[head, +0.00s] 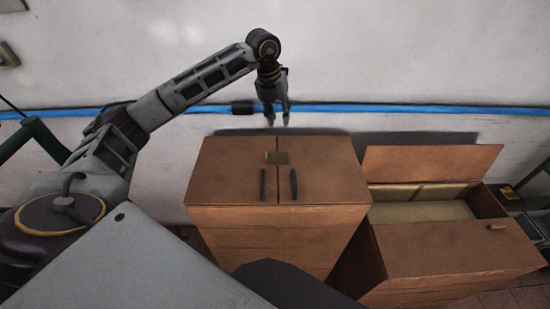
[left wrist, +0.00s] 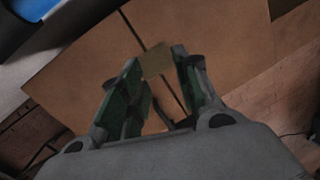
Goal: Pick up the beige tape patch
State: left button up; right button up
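The beige tape patch (head: 277,158) lies flat across the seam between the two top flaps of the closed brown box (head: 225,172). In the left wrist view the patch (left wrist: 156,61) shows between and just beyond my fingertips. My left gripper (head: 278,122) points down above the back part of the box, with its fingers apart and nothing between them. The left wrist view also shows the open fingers (left wrist: 155,68) over the seam. I see a gap between the fingertips and the box top in the head view. My right gripper is not in view.
Two dark handles (head: 293,183) stand on the box top in front of the patch. An open brown box (head: 440,247) with a raised lid (head: 430,161) stands to the right. A white wall with a blue stripe (head: 420,110) is behind.

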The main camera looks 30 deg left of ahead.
pick_arm(q)
jog(key=s+a+n, duration=0.1)
jog(key=s+a+n+g+y, duration=0.1)
jog(key=s, duration=0.1)
jog(key=shift+a+f+n, duration=0.2)
jog(key=shift+a+n, duration=0.1)
jog(key=shift+n, duration=0.1)
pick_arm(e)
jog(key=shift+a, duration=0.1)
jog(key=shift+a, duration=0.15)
pick_arm(q)
jog(key=shift+f, duration=0.15)
send_over(268, 156)
notch_tip(268, 156, down, 7)
jog(key=shift+s+f+p, duration=0.1)
jog(key=shift+f+p, duration=0.1)
jog(key=shift+p, duration=0.15)
jog(key=shift+f, duration=0.45)
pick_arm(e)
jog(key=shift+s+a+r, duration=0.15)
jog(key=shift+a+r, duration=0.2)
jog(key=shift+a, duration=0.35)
pick_arm(q)
jog(key=shift+f, duration=0.1)
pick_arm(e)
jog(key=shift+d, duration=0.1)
